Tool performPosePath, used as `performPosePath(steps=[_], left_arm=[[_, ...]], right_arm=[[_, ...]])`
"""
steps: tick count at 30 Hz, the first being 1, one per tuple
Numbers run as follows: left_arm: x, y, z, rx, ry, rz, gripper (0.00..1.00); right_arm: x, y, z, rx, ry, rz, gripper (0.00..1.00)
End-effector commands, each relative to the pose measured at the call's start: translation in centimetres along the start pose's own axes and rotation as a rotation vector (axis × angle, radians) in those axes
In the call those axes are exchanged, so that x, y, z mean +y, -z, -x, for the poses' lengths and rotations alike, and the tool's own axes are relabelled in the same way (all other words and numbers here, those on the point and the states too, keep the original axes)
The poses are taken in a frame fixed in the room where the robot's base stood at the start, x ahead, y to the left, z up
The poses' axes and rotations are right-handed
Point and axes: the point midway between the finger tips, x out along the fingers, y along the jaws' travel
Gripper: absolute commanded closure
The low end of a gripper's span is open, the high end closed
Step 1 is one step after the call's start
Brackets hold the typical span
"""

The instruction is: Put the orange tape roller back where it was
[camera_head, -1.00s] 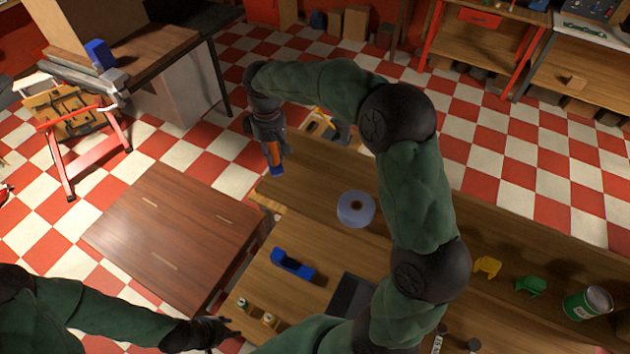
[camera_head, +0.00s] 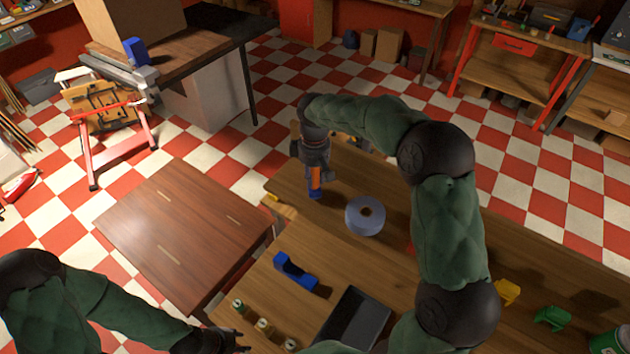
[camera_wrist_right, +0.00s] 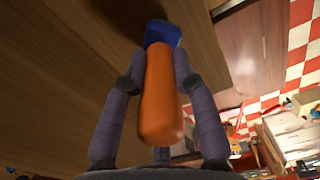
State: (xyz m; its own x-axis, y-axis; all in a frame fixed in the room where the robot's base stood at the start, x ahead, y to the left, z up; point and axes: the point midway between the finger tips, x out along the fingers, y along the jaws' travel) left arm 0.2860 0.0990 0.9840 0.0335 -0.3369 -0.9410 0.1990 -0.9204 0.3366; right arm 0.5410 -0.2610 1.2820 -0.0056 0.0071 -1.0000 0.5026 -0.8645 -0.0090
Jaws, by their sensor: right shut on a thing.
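The orange tape roller, with an orange handle (camera_head: 315,177) and a blue end (camera_head: 315,194), is in my right gripper (camera_head: 316,174) over the far left part of the wooden bench. In the right wrist view, the fingers close around the orange handle (camera_wrist_right: 157,95) from both sides, and the blue end (camera_wrist_right: 163,33) points away toward the wood. I cannot tell whether the blue end touches the bench. My left gripper (camera_head: 238,342) is low in the head view, near the bench's near left corner; its fingers are dark and too small to read.
A blue holder (camera_head: 295,271), a dark tray (camera_head: 356,319) and several small jars (camera_head: 264,326) are nearer. Yellow (camera_head: 506,292) and green (camera_head: 552,318) pieces lie right. A low brown table (camera_head: 180,235) stands left.

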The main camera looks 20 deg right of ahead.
Motion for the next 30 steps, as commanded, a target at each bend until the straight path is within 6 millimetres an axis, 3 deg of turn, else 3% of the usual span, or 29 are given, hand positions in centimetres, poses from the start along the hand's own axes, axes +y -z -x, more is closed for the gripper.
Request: performPosePath(steps=[4, 5, 6, 7, 20, 30], left_arm=[[0.0, 0.1, 0.1, 0.002, 0.000, 0.000, 0.60], [0.1, 0.1, 0.1, 0.001, 0.000, 0.000, 0.60], [0.1, 0.1, 0.1, 0.001, 0.000, 0.000, 0.60], [0.1, 0.1, 0.1, 0.001, 0.000, 0.000, 0.60], [0.0, 0.0, 0.1, 0.001, 0.000, 0.000, 0.60], [-0.2, 0.1, -0.5, 0.001, 0.000, 0.000, 0.60]], right_arm=[[-0.1, 0.0, -0.1, -0.003, 0.002, 0.001, 1.00], [-0.1, 0.0, -0.1, -0.004, 0.003, 0.002, 0.63], [-0.1, -0.1, -0.1, -0.004, 0.003, 0.002, 0.52], [-0.1, -0.1, -0.1, -0.004, 0.003, 0.001, 0.48], [-0.1, 0.0, 0.6, -0.001, 0.001, 0.001, 0.48], [-0.1, 0.1, 6.6, 0.001, 0.000, 0.001, 0.48]])
